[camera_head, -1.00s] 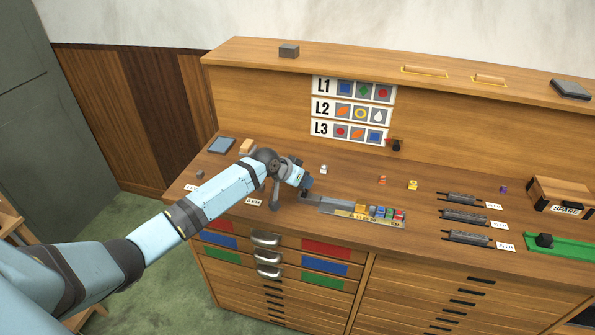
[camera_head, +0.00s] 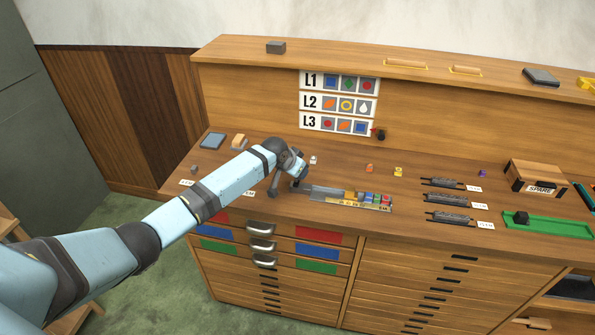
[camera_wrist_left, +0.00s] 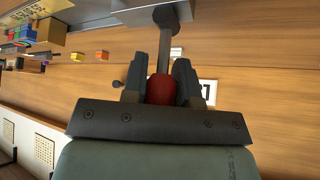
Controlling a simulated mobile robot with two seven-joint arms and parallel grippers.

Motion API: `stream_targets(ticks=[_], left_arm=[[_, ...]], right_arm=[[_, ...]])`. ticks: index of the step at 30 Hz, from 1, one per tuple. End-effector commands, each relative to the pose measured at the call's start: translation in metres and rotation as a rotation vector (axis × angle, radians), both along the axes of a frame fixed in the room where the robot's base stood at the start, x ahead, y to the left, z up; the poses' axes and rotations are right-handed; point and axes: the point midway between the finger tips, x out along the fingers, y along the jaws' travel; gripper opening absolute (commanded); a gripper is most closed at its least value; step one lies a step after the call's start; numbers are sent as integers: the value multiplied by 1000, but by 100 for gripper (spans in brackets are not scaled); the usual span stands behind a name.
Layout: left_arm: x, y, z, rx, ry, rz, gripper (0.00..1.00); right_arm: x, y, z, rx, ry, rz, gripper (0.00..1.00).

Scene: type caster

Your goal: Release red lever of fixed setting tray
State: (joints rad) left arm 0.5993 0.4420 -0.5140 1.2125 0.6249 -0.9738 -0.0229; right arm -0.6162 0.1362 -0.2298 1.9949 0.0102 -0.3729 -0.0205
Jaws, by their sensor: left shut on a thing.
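The setting tray (camera_head: 322,191) is a long grey tray lying on the worktop, with coloured type blocks (camera_head: 368,197) at its right part. My left gripper (camera_head: 298,181) is at the tray's left end. In the left wrist view my left gripper (camera_wrist_left: 161,72) is shut on the red knob (camera_wrist_left: 162,90) of the lever, with one finger on each side. A grey rod (camera_wrist_left: 166,45) runs from the knob to a grey part at the top edge. In the head view the knob is hidden behind my gripper. My right gripper is not in view.
Several dark type racks (camera_head: 448,200) and a green tray (camera_head: 550,225) lie to the right. A SPARE box (camera_head: 535,172) stands at the back right. Small coloured pieces lie behind the tray. A board with L1 to L3 rows (camera_head: 338,102) hangs behind.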

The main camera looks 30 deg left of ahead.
Motion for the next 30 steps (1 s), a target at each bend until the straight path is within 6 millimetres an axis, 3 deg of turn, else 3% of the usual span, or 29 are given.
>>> stream_targets(ticks=[1, 2, 5, 17, 30], left_arm=[[0, 0, 0, 1, 1, -2, 0], [0, 0, 0, 1, 1, -2, 29], [0, 0, 0, 1, 1, -1, 52], [-4, 2, 5, 0, -1, 0, 52], [-56, 16, 79, 2, -2, -1, 52]], right_arm=[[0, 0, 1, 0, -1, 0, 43], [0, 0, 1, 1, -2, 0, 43], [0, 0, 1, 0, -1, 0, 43], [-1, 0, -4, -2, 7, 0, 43], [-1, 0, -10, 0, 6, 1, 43]])
